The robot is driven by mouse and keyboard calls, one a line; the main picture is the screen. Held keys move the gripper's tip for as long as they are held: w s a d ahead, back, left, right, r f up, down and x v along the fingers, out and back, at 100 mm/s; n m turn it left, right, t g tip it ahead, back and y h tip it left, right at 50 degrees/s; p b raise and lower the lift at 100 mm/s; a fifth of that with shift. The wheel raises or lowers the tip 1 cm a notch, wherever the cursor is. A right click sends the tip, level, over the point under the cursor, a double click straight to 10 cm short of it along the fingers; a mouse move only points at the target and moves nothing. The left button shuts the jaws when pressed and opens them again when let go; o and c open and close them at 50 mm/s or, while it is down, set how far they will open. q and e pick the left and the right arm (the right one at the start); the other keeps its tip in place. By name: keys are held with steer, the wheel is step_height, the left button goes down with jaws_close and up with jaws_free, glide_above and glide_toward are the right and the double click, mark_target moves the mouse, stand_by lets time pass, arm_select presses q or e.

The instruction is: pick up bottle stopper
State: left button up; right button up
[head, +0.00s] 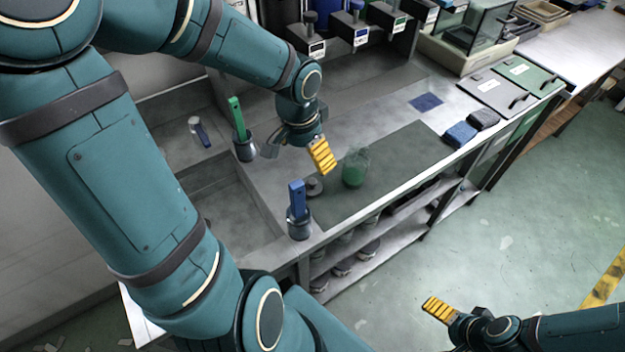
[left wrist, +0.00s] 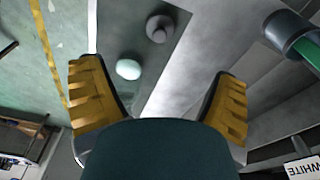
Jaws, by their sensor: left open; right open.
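A small grey round piece with a knob, which looks like the bottle stopper (head: 314,186), sits on the near left end of the dark mat (head: 405,160). It also shows at the top of the left wrist view (left wrist: 159,28). A clear bottle with green contents (head: 355,168) stands to its right on the mat; its pale round shape is in the left wrist view (left wrist: 128,69). My left gripper (head: 298,157) is open and empty above the counter, just behind the stopper. Its yellow fingers are spread in the left wrist view (left wrist: 160,80). My right gripper (head: 438,310) is open, over the floor.
A cup with a blue tool (head: 299,222) stands at the counter's near edge, and a cup with a green tool (head: 245,148) stands behind it. A sink (head: 225,215) lies to the left. Folded cloths (head: 461,134) lie right of the mat. Labelled bins (head: 345,30) line the back.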

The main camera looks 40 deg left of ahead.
mark_target(312, 181)
arm_select(q)
steer(key=f+b, duration=0.1)
steer(key=f, duration=0.4)
steer(key=f+b, duration=0.1)
steer(key=f, duration=0.2)
steer(key=shift+w+d+b, duration=0.1)
steer(key=shift+w+b, duration=0.25)
steer(key=shift+w, duration=0.05)
steer(key=shift+w+f+b, duration=0.25)
steer(key=shift+f+b, duration=0.4)
steer(key=shift+f, duration=0.65)
steer(key=shift+w+f+b, duration=0.25)
steer(key=shift+f+b, duration=0.4)
steer(key=shift+f, duration=0.65)
steer(key=c, duration=1.1)
